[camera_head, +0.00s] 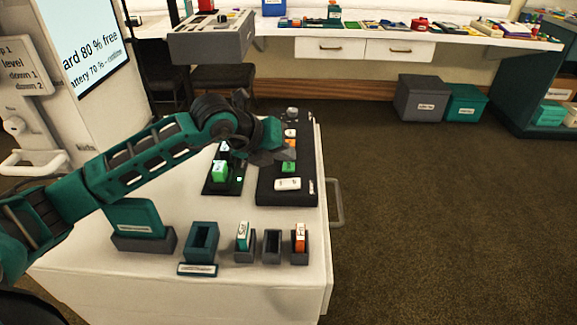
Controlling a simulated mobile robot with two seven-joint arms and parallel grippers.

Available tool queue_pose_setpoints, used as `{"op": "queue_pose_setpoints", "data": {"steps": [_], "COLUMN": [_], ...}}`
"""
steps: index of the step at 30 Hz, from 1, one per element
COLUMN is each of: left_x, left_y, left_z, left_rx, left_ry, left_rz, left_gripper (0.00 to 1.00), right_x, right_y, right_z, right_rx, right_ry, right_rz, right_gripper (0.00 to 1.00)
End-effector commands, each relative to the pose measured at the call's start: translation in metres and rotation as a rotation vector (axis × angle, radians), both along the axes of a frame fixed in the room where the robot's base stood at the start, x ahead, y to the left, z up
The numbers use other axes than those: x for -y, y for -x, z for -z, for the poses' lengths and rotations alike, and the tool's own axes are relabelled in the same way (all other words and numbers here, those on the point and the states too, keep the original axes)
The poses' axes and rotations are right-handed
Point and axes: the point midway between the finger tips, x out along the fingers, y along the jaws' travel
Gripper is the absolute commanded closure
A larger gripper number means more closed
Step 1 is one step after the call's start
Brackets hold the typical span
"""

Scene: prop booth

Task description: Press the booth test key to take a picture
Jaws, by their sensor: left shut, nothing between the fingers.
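A black key panel (268,195) lies on the white table. It carries an orange key (291,143), a green key (289,167), a white key (287,184) and a round grey knob (292,111). I cannot read which key is the booth test key. My left gripper (283,154) is shut and empty, low over the panel beside the orange and green keys. It hides part of the panel; I cannot tell whether it touches a key. My right gripper is not in view.
A smaller black base (221,187) with green blocks stands left of the panel. Several small holders, one a teal holder (202,242), line the table's (200,293) near side. Open carpet lies to the right.

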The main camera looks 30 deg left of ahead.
Motion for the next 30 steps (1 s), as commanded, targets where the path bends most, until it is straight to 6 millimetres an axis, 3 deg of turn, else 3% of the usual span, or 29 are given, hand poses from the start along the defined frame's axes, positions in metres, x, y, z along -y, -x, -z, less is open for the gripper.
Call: {"op": "queue_pose_setpoints", "data": {"steps": [30], "left_x": [0.0013], "left_y": [0.0007], "left_z": [0.0135], "left_rx": [-0.004], "left_ry": [0.001], "left_rz": [0.001], "left_gripper": [1.0], "right_x": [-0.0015], "right_y": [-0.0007], "right_z": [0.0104], "right_rx": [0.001], "right_ry": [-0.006], "right_rz": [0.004], "right_gripper": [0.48]}}
